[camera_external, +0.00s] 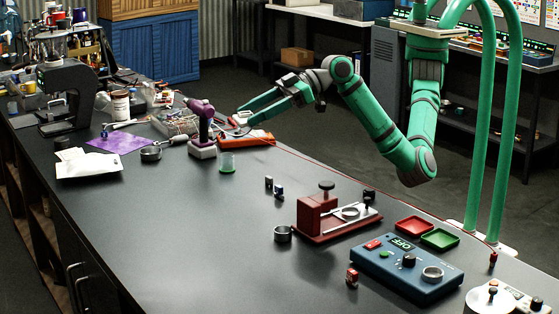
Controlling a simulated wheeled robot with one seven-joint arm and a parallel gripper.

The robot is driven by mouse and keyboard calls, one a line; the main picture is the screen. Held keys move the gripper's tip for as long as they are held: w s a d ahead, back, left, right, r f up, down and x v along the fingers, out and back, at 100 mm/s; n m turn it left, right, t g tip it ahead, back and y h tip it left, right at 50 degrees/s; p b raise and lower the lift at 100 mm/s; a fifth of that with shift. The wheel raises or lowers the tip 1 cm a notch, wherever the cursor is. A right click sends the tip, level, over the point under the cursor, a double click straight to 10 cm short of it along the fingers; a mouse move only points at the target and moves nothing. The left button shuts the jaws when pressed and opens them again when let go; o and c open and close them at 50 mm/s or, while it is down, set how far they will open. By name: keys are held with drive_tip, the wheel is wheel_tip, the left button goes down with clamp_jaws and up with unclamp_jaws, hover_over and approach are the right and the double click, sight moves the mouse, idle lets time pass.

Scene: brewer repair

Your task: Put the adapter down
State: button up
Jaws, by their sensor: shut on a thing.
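My gripper (244,114) reaches in from the right, over the far edge of the black bench. It is shut on a small pale thing, which I take to be the adapter (241,117); its shape is hard to make out at this size. The gripper is above and beside an orange-red block (258,138) on the bench. I cannot tell whether the held thing touches anything below it.
A green-bottomed cup (227,163) stands in front. A thin red cable runs along the far edge. A red fixture (318,215) and blue control box (407,268) stand right. The bench's middle front is clear.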

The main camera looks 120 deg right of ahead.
drive_tip(key=s+a+n+y, duration=0.2)
drive_tip(key=a, duration=1.3)
drive_tip(key=y, duration=0.2)
hover_over(322, 259)
drive_tip(key=f, duration=0.2)
drive_tip(key=shift+n, duration=0.4)
wheel_tip(322, 259, down, 23)
drive_tip(key=shift+d+r, duration=0.15)
drive_tip(key=shift+r, duration=0.05)
drive_tip(key=shift+f, duration=2.15)
drive_tip(key=shift+f, duration=0.6)
drive_tip(key=o, duration=1.1)
drive_tip(key=shift+o, duration=0.2)
